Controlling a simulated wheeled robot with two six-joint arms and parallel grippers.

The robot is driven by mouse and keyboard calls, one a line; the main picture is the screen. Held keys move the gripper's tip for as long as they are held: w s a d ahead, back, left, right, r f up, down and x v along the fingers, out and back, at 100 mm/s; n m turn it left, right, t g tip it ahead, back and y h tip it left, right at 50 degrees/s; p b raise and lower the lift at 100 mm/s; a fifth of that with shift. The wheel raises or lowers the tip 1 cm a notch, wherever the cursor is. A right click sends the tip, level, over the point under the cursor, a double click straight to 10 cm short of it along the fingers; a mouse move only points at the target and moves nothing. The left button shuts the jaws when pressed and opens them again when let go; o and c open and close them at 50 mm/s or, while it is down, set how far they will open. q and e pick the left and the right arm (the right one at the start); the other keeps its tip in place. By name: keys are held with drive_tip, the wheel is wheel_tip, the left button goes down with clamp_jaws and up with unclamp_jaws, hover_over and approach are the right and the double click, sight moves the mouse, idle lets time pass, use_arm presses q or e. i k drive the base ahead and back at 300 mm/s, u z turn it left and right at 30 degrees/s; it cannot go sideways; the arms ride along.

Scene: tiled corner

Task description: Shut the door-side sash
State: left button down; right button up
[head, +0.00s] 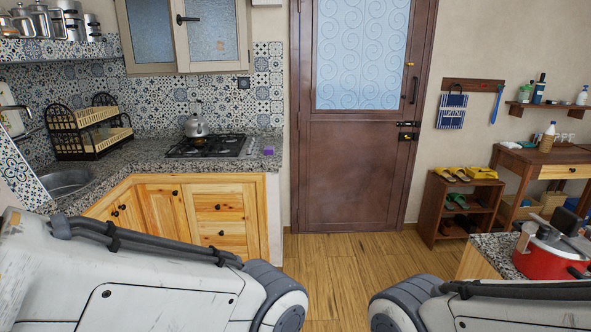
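A cream-framed window with frosted panes is cut off by the top edge of the head view, left of the door. Its door-side sash (213,35) is the right one, with a dark handle (187,19) at its left edge. The other sash (150,35) is to its left. Only the lower parts show, and I cannot tell how far the door-side sash stands from its frame. My two arms cross the bottom of the view; both grippers are out of view.
A granite counter (150,165) with a gas hob (208,146), kettle (196,120) and small purple block (268,151) lies below the window. The brown door (350,165) is shut. A red pot (548,262) stands on a counter at right. The wooden floor (335,262) between is clear.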

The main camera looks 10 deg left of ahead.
sight(219, 42)
drive_tip(key=u, duration=0.35)
drive_tip(key=i, duration=1.95)
drive_tip(key=u, duration=0.35)
drive_tip(key=i, duration=1.9)
drive_tip(key=z, duration=0.05)
